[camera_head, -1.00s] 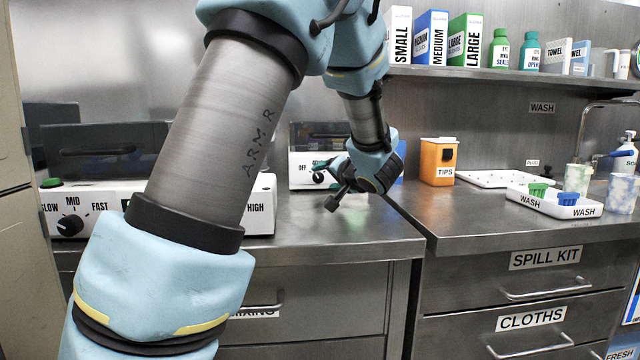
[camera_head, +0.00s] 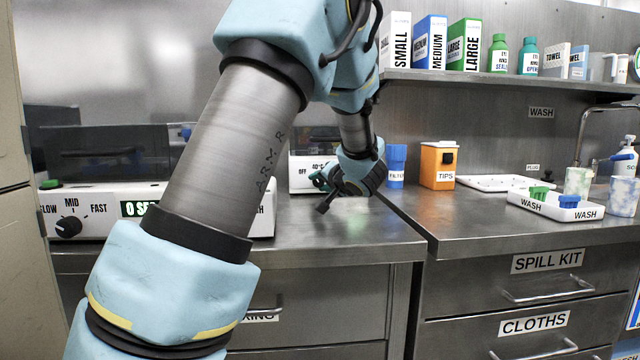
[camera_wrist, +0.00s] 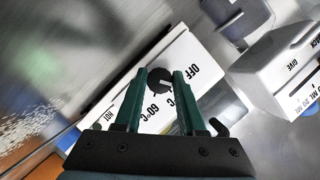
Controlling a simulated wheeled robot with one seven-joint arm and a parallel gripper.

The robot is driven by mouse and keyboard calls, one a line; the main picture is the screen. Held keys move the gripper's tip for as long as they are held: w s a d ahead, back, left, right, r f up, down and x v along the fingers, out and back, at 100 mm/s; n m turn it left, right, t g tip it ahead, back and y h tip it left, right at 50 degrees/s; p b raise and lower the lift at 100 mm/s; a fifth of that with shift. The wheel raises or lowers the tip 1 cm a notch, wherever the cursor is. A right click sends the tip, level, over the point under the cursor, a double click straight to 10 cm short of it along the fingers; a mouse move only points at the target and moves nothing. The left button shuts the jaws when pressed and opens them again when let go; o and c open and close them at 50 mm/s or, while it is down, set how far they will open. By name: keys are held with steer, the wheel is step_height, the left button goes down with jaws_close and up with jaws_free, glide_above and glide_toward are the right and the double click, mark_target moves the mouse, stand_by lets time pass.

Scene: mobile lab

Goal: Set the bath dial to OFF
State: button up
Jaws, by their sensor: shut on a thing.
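The bath (camera_head: 300,176) is a white-fronted unit at the back of the steel counter in the head view, with OFF and 40°C labels showing. In the wrist view its white panel (camera_wrist: 188,52) carries OFF, 60°C and HOT, and another label is partly hidden by a finger. The black bath dial (camera_wrist: 160,82) sits between the green fingers of my gripper (camera_wrist: 158,78), which is shut on it. A pale mark on the dial points right in that view, between OFF and the partly hidden label. In the head view my gripper (camera_head: 318,181) reaches the bath front and hides the dial.
A white mixer (camera_head: 100,208) with a MID dial stands left on the counter, partly behind my arm. A blue filter box (camera_head: 396,166) and an orange tips box (camera_head: 437,165) stand right of my gripper. The front counter (camera_head: 340,238) is clear.

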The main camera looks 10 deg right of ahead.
jaws_close()
steer(key=shift+r+n+p, duration=0.1)
steer(key=shift+n+p, duration=0.2)
steer(key=shift+p, duration=0.25)
steer(key=shift+r+n+h+p, duration=0.1)
steer(key=shift+n+h+p, duration=0.4)
steer(key=shift+p, duration=0.45)
steer(key=shift+f+n+g+h+p, duration=0.2)
steer(key=shift+n+g+h+p, duration=0.2)
steer(key=shift+n+h, duration=0.65)
steer(key=shift+n+y, duration=0.25)
steer(key=shift+n, duration=0.1)
steer(key=o, duration=0.6)
jaws_free()
